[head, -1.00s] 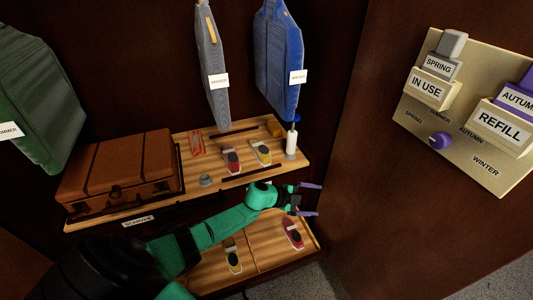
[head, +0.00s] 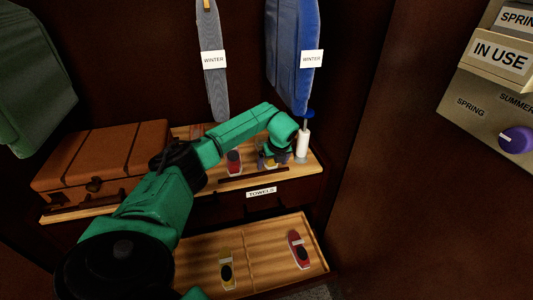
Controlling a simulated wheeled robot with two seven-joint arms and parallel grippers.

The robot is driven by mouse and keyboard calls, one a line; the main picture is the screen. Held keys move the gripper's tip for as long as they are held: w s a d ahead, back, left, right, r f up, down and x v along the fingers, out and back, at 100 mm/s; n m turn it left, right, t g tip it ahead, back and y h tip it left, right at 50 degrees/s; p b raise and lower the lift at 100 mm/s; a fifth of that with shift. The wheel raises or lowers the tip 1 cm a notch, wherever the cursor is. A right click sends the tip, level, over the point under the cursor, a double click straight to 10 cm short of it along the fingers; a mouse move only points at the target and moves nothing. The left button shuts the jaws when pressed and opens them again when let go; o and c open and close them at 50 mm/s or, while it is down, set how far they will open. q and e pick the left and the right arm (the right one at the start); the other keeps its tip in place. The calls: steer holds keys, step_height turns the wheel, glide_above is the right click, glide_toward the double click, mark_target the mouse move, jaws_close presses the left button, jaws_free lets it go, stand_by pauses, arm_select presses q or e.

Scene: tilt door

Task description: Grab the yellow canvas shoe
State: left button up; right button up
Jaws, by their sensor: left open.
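A yellow shoe (head: 260,163) with a dark opening is on the upper wooden shelf, mostly hidden by my left gripper. A second yellow shoe (head: 226,268) lies in full view on the lower wooden board. My left gripper (head: 272,163) points down at the upper yellow shoe, with its jaws open. Its fingertips are small and partly hidden, so I cannot tell whether they touch the shoe. My right gripper is not in view.
A red shoe (head: 233,162) stands left of the gripper, and a white bottle-like item with a blue top (head: 303,140) stands right. Another red shoe (head: 299,249) lies on the lower board. A brown suitcase (head: 100,155) fills the shelf's left. Garments (head: 293,50) hang above.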

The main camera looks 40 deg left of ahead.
arm_select(q)
steer(key=shift+r, duration=0.15)
steer(key=c, duration=1.5)
